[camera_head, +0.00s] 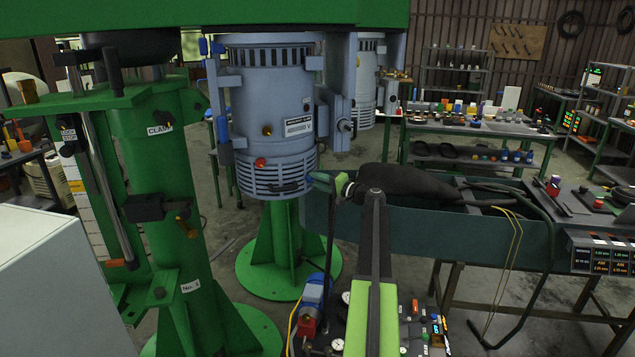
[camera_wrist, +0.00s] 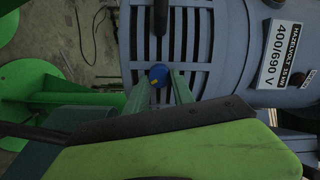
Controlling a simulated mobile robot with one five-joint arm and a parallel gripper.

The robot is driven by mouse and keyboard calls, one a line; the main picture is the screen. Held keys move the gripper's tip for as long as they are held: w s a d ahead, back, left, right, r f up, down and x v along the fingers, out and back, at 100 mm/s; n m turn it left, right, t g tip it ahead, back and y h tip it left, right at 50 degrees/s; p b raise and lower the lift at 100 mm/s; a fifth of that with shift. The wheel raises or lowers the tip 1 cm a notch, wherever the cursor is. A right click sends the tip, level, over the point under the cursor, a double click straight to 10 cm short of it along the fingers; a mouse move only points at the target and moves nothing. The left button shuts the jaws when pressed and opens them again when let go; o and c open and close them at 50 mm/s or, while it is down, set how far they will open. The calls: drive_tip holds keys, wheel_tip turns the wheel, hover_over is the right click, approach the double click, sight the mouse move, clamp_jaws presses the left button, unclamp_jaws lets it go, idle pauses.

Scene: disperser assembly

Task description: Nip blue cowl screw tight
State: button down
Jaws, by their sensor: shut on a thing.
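The blue cowl screw (camera_wrist: 158,73) sits on the slatted cowl (camera_wrist: 195,72) of the grey-blue motor and carries a small yellow mark. My gripper (camera_wrist: 160,82) has its two green fingers on either side of the screw head and is shut on it. In the head view, my gripper (camera_head: 318,180) reaches the lower right side of the motor (camera_head: 268,100), at the cowl slats. The screw is hard to tell from the fingertips there. A red screw (camera_head: 260,162) shows on the front of the cowl.
A dark handle (camera_head: 285,187) is on the cowl close to the gripper. The motor hangs above a green pedestal (camera_head: 283,235). A green clamp column (camera_head: 165,190) stands left. A dark trough (camera_head: 440,235) holding a black bag lies right of my arm.

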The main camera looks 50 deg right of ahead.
drive_tip(key=shift+m, duration=3.7)
drive_tip(key=c, duration=1.1)
unclamp_jaws()
drive_tip(key=s, duration=0.5)
drive_tip(key=s+d, duration=0.1)
drive_tip(key=s, duration=0.5)
drive_tip(key=s+d, duration=0.1)
drive_tip(key=s, duration=0.5)
drive_tip(key=shift+s+f, duration=0.1)
drive_tip(key=shift+s, duration=0.1)
